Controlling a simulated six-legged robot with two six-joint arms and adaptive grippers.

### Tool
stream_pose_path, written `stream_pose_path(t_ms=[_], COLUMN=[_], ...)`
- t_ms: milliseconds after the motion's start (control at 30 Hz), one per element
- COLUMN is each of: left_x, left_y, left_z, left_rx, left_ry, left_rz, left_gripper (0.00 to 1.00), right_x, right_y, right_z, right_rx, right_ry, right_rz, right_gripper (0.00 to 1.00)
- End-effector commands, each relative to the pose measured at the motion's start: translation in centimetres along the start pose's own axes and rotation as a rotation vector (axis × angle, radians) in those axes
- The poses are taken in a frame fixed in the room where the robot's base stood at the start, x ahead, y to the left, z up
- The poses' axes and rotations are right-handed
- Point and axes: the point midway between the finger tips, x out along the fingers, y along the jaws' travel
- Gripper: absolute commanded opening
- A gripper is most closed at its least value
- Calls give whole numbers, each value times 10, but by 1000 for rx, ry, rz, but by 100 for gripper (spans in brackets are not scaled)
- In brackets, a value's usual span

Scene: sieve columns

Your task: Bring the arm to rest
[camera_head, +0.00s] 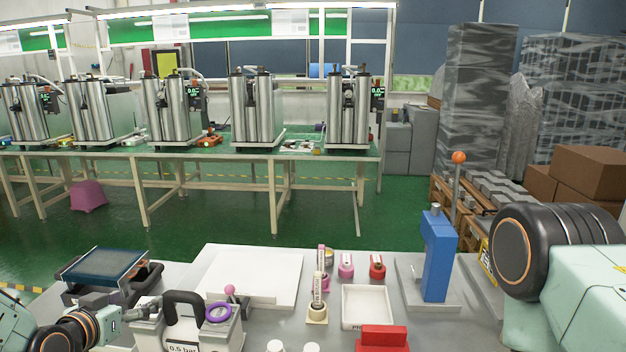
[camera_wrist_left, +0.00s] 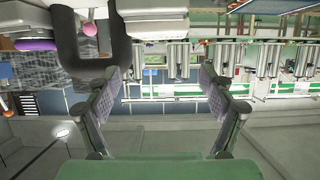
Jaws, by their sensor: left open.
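My left arm comes in at the lower left of the head view, and its gripper (camera_head: 134,312) is beside the white pump-like device (camera_head: 232,333) with a black handle (camera_head: 182,308). In the left wrist view the two fingers of the gripper (camera_wrist_left: 162,80) stand wide apart with nothing between them. That view is upside down; the black handle (camera_wrist_left: 88,62) shows beside one finger, and I cannot tell whether they touch. My right arm fills the right edge of the head view; its gripper is out of frame.
A dark-topped device (camera_head: 104,267) stands close behind the left gripper. A white board (camera_head: 252,276), sieve column (camera_head: 317,290), white tray (camera_head: 367,307), red block (camera_head: 381,338) and blue stand (camera_head: 437,257) occupy the grey table. The pump carries a purple ring (camera_head: 219,313) and pink knob (camera_head: 229,290).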

Motion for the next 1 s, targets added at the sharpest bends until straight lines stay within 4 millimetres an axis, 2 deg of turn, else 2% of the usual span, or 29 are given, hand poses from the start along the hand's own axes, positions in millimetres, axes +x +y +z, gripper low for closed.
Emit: stream_pose_path(t_ms=[467, 1000], left_x=[-3, -57], left_y=[0, 0], left_z=[-1, -3], left_rx=[-2, -6], left_ry=[0, 0], left_rz=[-1, -1], left_gripper=[82, 82], right_x=[-2, -30], right_y=[0, 0], right_z=[0, 0], right_rx=[0, 0], right_ry=[0, 0], right_rz=[0, 0], right_gripper=[40, 40])
